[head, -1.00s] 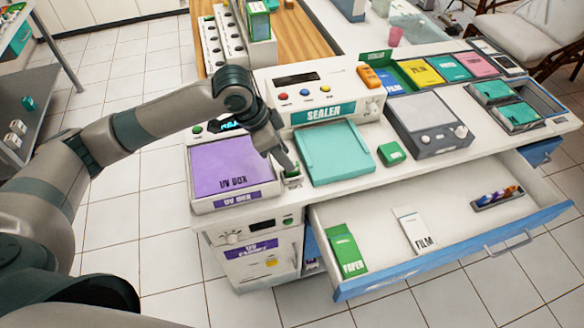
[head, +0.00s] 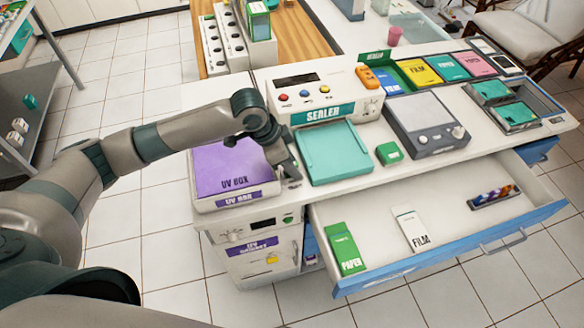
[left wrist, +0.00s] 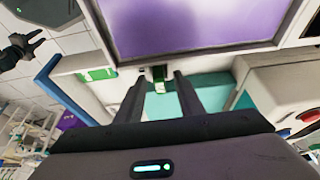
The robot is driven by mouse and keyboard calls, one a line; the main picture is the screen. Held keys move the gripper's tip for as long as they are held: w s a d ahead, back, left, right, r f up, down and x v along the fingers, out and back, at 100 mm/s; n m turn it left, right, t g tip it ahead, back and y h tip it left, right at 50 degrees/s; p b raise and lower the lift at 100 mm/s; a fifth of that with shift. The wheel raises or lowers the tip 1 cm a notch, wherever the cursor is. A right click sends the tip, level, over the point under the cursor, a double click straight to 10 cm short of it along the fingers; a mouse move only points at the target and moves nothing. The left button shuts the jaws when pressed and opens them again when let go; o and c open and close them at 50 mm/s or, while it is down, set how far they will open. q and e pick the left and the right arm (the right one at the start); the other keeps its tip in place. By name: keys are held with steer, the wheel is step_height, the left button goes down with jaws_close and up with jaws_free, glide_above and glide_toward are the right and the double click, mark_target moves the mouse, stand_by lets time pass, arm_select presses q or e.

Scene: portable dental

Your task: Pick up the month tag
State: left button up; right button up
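My left gripper (head: 291,173) is low over the counter, in the gap between the purple UV box (head: 232,166) and the teal sealer plate (head: 333,153). In the left wrist view its two fingers (left wrist: 159,77) are apart. A small upright piece with a dark green top and a white lower part (left wrist: 160,74) shows between the fingertips; it may be the month tag, but no lettering is readable. I cannot tell if the fingers touch it. In the head view the gripper hides it. My right gripper (left wrist: 22,47) appears at the left wrist view's upper left, jaws apart.
The sealer (head: 325,98) stands behind the plate, and a green block (head: 389,153) lies right of it. An open drawer (head: 375,237) in front holds a paper box (head: 345,249) and a film box (head: 412,230). A grey scale (head: 425,122) stands farther right.

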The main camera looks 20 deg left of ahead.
mark_target(297, 162)
stand_by(0.4)
arm_select(q)
jaws_close()
steer(key=shift+r, duration=0.15)
steer(key=shift+r+b, duration=0.35)
steer(key=shift+r, duration=0.15)
step_height(297, 162, up, 2)
steer(key=shift+w+r+b, duration=0.1)
steer(key=shift+r+b, duration=0.1)
steer(key=shift+b, duration=0.35)
steer(key=w+d+r+b, duration=0.3)
steer(key=w+d+r, duration=0.4)
steer(key=w, duration=0.2)
steer(key=shift+r+b, duration=0.2)
steer(key=shift+b, duration=0.2)
steer(key=shift+d+f, duration=0.1)
